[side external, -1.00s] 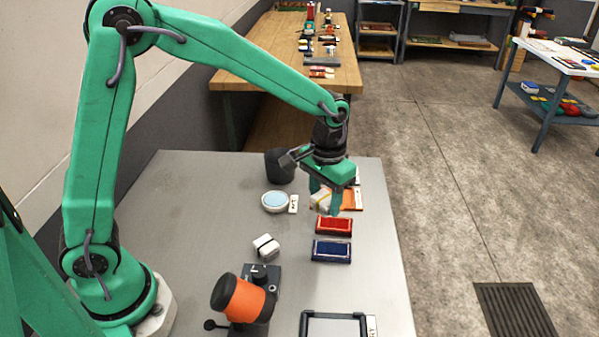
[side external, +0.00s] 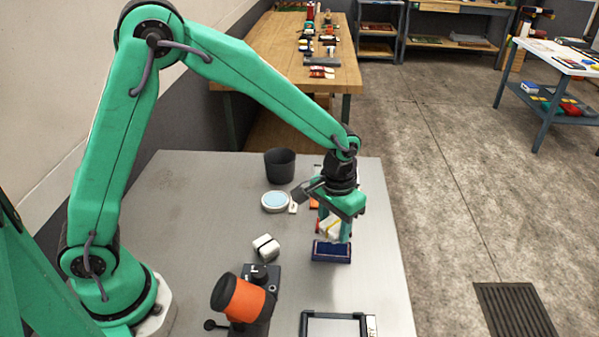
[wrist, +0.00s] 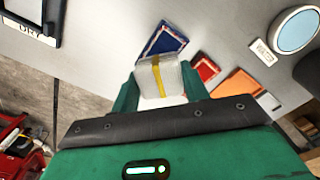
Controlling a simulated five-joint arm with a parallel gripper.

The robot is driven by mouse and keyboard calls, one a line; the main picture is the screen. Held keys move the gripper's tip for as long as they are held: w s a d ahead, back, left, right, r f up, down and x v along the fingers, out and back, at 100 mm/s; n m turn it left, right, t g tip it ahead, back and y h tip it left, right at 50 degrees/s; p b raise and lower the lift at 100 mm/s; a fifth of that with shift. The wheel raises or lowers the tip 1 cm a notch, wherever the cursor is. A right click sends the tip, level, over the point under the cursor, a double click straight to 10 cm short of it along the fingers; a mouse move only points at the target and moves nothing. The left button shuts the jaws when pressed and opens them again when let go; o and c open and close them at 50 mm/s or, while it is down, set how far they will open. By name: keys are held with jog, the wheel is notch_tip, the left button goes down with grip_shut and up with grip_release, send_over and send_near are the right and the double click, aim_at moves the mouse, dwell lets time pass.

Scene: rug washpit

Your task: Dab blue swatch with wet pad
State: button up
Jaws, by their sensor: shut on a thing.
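My gripper (side external: 333,237) is shut on a white pad with a yellow band (side external: 330,227), which also shows between the fingers in the wrist view (wrist: 158,76).
A red swatch (wrist: 205,69) and an orange swatch (wrist: 238,84) lie beside the blue one. A white pad with a black band (side external: 266,247), a dark cup (side external: 280,166), an orange-and-black device (side external: 243,299) and a dark-framed tray (side external: 334,316) stand on the table.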

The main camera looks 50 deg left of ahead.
aim_at(332, 249)
jog(key=shift+f, duration=1.85)
jog(key=shift+f, duration=0.55)
dwell(0.7)
jog(key=shift+r, duration=0.1)
jog(key=shift+r, duration=3.45)
jog(key=shift+f, duration=0.15)
jog(key=shift+f, duration=2.85)
jog(key=shift+f, duration=0.5)
